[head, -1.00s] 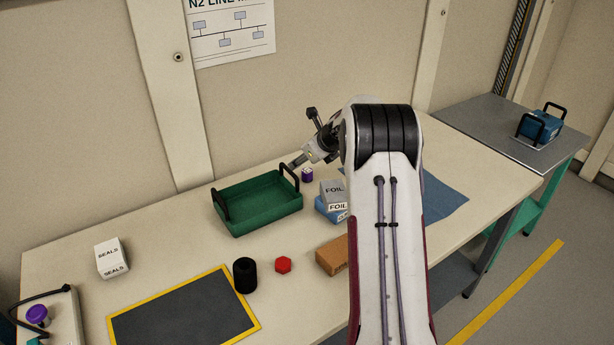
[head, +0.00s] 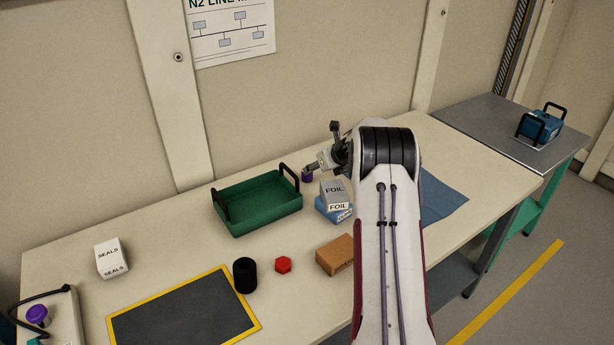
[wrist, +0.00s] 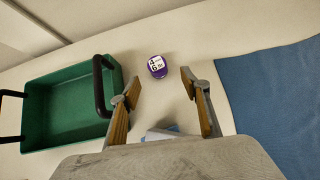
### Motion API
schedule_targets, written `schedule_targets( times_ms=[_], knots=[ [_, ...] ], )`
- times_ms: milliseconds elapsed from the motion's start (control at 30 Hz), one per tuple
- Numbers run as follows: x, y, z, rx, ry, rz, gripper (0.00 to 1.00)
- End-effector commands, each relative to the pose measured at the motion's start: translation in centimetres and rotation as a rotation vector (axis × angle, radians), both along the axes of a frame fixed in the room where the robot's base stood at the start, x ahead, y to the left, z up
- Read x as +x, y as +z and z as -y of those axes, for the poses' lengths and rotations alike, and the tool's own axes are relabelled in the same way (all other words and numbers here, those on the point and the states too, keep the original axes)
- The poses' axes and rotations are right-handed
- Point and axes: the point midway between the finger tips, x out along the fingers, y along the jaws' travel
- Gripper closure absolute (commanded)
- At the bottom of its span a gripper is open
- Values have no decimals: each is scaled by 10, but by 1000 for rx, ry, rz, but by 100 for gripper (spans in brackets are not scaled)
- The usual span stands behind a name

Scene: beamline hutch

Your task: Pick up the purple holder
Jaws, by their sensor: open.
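The purple holder (head: 307,177) is a small purple cylinder standing on the table, just right of the green tray, partly covered by my gripper in the head view. In the wrist view the purple holder (wrist: 157,67) shows a white label on top with dark marks. My gripper (head: 308,168) is over it in the head view. In the wrist view my gripper (wrist: 160,80) is open, with its two fingertips on either side of the line to the holder. The holder is slightly beyond the fingertips, and nothing is between the fingers.
The green tray (head: 233,223) with black handles stands close on the left. Grey and blue foil boxes (head: 334,193) stand close in front. A blue mat (head: 440,200) lies to the right. A brown box (head: 336,255), red hexagonal piece (head: 283,265) and black cylinder (head: 245,275) are nearer the front.

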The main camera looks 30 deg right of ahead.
Motion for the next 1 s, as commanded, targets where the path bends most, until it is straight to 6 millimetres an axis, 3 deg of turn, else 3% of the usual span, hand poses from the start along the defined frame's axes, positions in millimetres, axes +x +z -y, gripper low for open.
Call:
schedule_targets(
  times_ms=[300, 1000],
  knots=[
    [14, -14, 0, 0, 1, -1, 54],
    [23, -24, -1, 0, 1, -2, 54]
  ],
)
